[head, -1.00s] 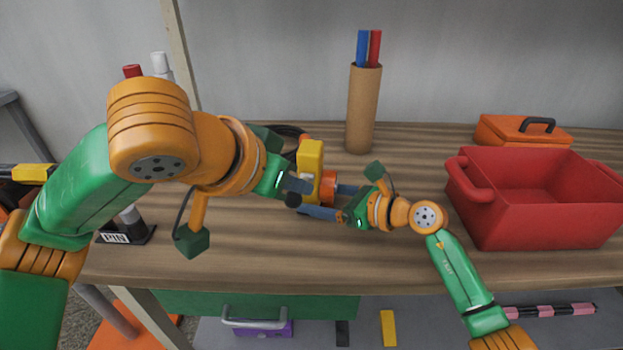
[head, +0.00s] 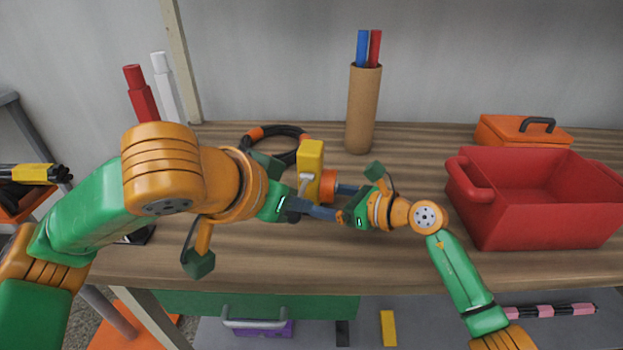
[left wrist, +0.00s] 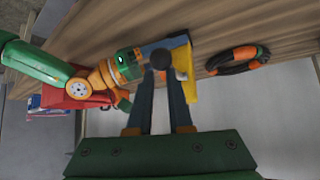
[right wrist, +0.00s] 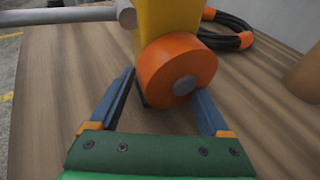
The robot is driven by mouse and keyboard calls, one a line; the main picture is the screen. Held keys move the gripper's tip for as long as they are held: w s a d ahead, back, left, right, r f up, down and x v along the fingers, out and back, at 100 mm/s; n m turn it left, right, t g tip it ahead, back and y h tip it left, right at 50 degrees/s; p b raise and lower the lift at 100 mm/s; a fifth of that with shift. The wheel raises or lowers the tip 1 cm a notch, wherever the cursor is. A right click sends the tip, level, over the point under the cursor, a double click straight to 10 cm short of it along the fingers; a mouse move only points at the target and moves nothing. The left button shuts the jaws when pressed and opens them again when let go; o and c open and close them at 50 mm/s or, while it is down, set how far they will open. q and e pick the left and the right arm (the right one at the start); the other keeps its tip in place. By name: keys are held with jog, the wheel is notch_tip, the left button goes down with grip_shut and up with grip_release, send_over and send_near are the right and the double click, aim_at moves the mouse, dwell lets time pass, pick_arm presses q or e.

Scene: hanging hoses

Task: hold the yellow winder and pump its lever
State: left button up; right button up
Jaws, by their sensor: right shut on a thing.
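The yellow winder (head: 312,160) stands upright on the bench with its orange drum (head: 328,186) facing right. It also shows in the right wrist view (right wrist: 165,18). My right gripper (head: 340,201) is shut on the winder, with its fingers on either side below the drum in the right wrist view. The grey lever (head: 304,182) comes off the winder's left side. My left gripper (head: 303,206) is at the lever's end. In the left wrist view its fingers are apart, and a dark round knob (left wrist: 160,60) shows between their tips. Whether they touch the knob is unclear.
A black hose coil with orange bands (head: 284,133) lies behind the winder. A cardboard tube (head: 362,115) with blue and red rods stands behind right. A red bin (head: 535,222) and an orange case (head: 500,128) fill the right side. Bare bench lies in front.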

pick_arm(q)
jog(key=shift+f, duration=0.95)
jog(key=shift+r, duration=2.6)
jog(key=shift+w+d+r, duration=0.1)
jog(key=shift+w+r, duration=0.15)
jog(key=shift+r, duration=0.35)
jog(key=shift+w+a+r, duration=0.1)
jog(key=shift+w+r, duration=0.15)
jog(key=shift+r, duration=0.35)
jog(key=shift+w+d+r, duration=0.1)
jog(key=shift+w+r, duration=0.15)
jog(key=shift+r, duration=0.35)
notch_tip(320, 180, up, 5)
pick_arm(e)
jog(key=o, duration=0.8)
